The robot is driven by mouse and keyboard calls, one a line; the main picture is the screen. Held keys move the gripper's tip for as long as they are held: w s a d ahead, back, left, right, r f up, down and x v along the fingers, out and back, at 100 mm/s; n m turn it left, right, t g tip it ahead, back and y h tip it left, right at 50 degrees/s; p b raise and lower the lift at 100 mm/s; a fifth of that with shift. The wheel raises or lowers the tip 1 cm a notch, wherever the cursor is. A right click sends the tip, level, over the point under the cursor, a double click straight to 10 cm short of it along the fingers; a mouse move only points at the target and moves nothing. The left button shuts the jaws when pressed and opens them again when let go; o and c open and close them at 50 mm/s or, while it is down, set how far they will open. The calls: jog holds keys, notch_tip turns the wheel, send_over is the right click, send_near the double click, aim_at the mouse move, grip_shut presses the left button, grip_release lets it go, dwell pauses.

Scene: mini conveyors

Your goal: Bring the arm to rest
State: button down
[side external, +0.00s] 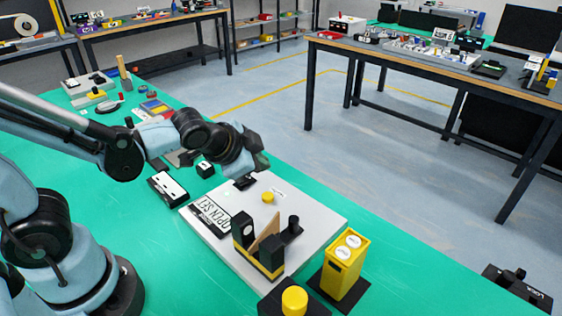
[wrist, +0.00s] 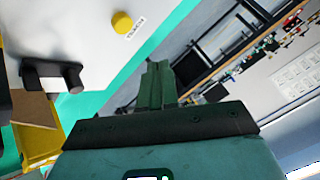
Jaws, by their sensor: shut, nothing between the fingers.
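My gripper (wrist: 158,86) shows in the wrist view with its dark green fingers together and nothing between them. In the side external view my gripper (side external: 262,162) hangs in the air above the back left part of a white board, clear of it. The board (side external: 318,215) lies on the green table and carries a yellow round button (side external: 268,197), a black lettered plate (side external: 211,216) and a black and yellow holder with a brown panel (side external: 266,238). The yellow button also shows in the wrist view (wrist: 122,22).
A yellow box with two white round labels (side external: 345,265) stands right of the board. A black box with a yellow knob (side external: 294,300) is at the front. A black and white device (side external: 167,188) lies left of the board. Several small items lie farther back. Open floor lies beyond the table.

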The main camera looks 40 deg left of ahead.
jog(key=s+a+r+n+g+h, duration=0.1)
jog(key=s+a+r+n, duration=0.1)
jog(key=s+n, duration=0.4)
jog(key=shift+s+a+r+n+g, duration=0.3)
jog(key=shift+s+r+n+g, duration=0.1)
jog(key=shift+s+r, duration=0.35)
jog(key=shift+w, duration=0.1)
jog(key=n+g+h, duration=0.1)
jog(key=n+g, duration=0.6)
jog(key=n, duration=0.8)
send_near(266, 194)
jog(key=shift+w+r, duration=0.2)
jog(key=shift+r, duration=0.05)
jog(key=shift+f, duration=0.1)
jog(key=shift+s+d+f, duration=0.1)
jog(key=shift+d+f, duration=0.05)
jog(key=shift+f, duration=1.5)
jog(key=shift+d+f, duration=0.15)
jog(key=shift+f, duration=1.55)
